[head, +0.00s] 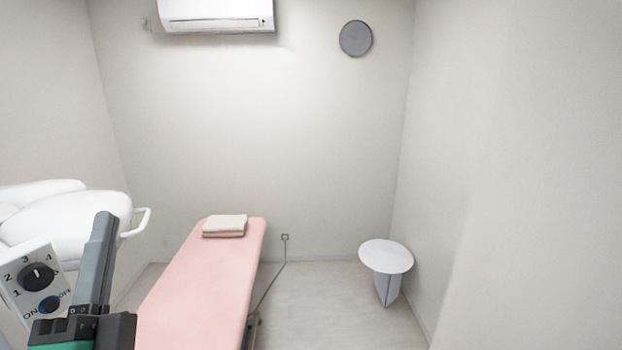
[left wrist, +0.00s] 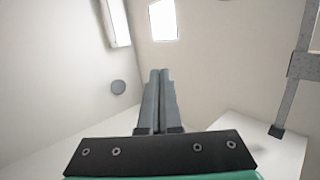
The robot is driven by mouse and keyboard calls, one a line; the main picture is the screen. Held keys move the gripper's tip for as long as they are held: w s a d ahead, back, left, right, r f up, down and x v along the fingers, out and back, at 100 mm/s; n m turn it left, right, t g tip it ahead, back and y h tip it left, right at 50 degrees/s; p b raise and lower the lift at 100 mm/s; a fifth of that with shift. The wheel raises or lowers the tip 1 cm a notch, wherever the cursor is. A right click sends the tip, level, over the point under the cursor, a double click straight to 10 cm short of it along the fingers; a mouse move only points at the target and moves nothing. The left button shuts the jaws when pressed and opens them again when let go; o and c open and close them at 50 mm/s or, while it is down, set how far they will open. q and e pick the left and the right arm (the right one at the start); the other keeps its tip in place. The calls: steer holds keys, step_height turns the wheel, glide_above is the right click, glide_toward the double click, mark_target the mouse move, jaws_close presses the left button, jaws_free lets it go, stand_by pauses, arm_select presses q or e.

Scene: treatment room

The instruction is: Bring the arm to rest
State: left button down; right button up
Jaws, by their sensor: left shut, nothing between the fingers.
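My left gripper (head: 105,218) stands at the lower left of the head view, its grey fingers pointing up. In the left wrist view the two fingers (left wrist: 160,73) lie side by side, closed, with nothing between them. My right gripper is not in view.
A white padded chair (head: 75,225) with a handle is at the left. A pink treatment bed (head: 195,280) carries folded towels (head: 225,226). A round white side table (head: 386,256) stands near the right wall. The floor (head: 320,300) between bed and table is clear except for a cable.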

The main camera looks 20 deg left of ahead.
arm_select(q)
steer(key=s+d+r+n+t+h+p, duration=0.1)
steer(key=s+d+r+n+t+h, duration=0.1)
steer(key=d+r+n+t+h, duration=0.3)
steer(key=d+r+n+h, duration=0.4)
steer(key=d+r+h, duration=0.4)
steer(key=d+h, duration=0.1)
steer(key=shift+n+t+h+p, duration=0.3)
steer(key=shift+n+h, duration=0.1)
steer(key=shift+h, duration=0.4)
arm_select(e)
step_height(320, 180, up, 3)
